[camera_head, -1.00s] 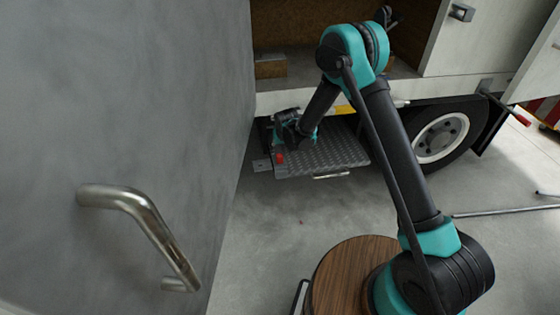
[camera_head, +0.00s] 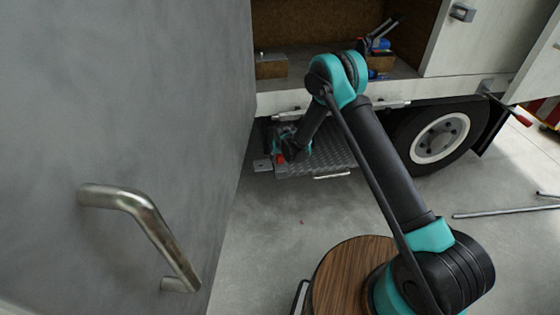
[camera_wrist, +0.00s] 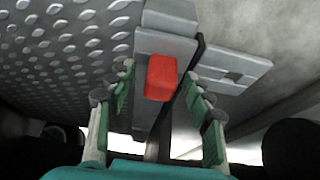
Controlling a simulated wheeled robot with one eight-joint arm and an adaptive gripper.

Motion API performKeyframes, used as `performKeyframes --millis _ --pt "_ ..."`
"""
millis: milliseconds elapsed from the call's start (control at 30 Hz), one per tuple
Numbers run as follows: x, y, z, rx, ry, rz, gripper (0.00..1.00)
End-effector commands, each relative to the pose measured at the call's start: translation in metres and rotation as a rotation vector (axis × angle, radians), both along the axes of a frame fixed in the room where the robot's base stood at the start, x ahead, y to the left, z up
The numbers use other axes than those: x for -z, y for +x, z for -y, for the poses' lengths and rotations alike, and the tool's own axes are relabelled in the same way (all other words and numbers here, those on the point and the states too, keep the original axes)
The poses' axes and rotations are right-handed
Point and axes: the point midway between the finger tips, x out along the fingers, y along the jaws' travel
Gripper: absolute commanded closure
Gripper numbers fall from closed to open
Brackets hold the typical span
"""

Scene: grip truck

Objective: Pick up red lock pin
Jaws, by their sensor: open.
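The red lock pin (camera_wrist: 161,77) shows in the wrist view as a red block against a grey metal bracket (camera_wrist: 168,48). It also shows small in the head view (camera_head: 282,158), at the left end of the ribbed metal step under the truck. My gripper (camera_wrist: 158,100) is open, with one finger on each side of the red pin in the wrist view. I cannot tell whether either finger touches it. In the head view my gripper (camera_head: 284,150) is low by the step's left end, largely hidden by my wrist.
The ribbed step (camera_head: 322,162) lies right beside the pin, with a truck wheel (camera_head: 440,138) further right. A grey door (camera_head: 130,120) with a metal handle (camera_head: 140,215) fills the left. The concrete floor (camera_head: 270,225) in front of the step is mostly clear.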

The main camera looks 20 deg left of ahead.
Motion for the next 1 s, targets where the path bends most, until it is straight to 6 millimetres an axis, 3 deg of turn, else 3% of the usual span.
performKeyframes --millis 100,500,833,1000 --pt "0.0 0.0 0.0 0.0 0.0 0.0 0.49" --pt "0.0 0.0 0.0 0.0 0.0 0.0 0.99" --pt "-0.002 0.001 0.0 0.0 0.0 0.0 1.0" --pt "-0.013 0.005 0.003 0.003 0.0 0.0 1.0"
